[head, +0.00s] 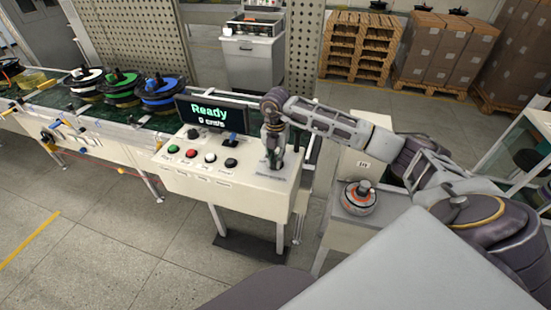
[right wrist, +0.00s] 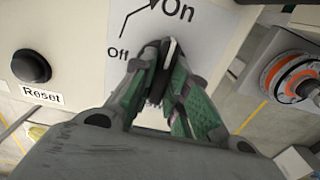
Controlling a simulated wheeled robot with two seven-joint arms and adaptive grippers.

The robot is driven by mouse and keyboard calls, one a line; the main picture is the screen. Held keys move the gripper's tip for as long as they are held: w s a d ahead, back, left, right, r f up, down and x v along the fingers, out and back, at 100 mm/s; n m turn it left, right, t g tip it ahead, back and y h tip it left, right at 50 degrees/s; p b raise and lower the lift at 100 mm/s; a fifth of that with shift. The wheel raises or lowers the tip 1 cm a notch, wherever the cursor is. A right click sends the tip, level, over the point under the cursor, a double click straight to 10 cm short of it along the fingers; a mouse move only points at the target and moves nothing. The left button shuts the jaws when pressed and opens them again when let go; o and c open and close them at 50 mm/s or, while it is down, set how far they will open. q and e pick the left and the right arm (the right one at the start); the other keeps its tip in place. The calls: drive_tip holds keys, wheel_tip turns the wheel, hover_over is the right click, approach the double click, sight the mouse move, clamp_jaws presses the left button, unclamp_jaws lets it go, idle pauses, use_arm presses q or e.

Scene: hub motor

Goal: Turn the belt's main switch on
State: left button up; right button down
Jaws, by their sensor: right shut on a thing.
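The main switch is a black rotary knob with a white pointer mark (right wrist: 171,50), between the printed words "Off" and "On" in the right wrist view. Its mark points up and slightly right, nearer to the On side. My right gripper (right wrist: 164,72) is shut on the knob, with green-padded fingers on either side of it. In the head view my right gripper (head: 273,158) reaches down onto the right part of the cream control panel (head: 225,190) and hides the switch. My left gripper is not in view.
A black Reset button (right wrist: 31,66) sits left of the switch. A conveyor with several wheel hubs (head: 158,92) runs left. An orange-rimmed motor part (head: 358,197) stands right.

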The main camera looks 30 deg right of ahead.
sight(275, 158)
drive_tip(key=c, duration=1.4)
unclamp_jaws()
drive_tip(key=shift+r, duration=0.15)
drive_tip(key=shift+r, duration=5.9)
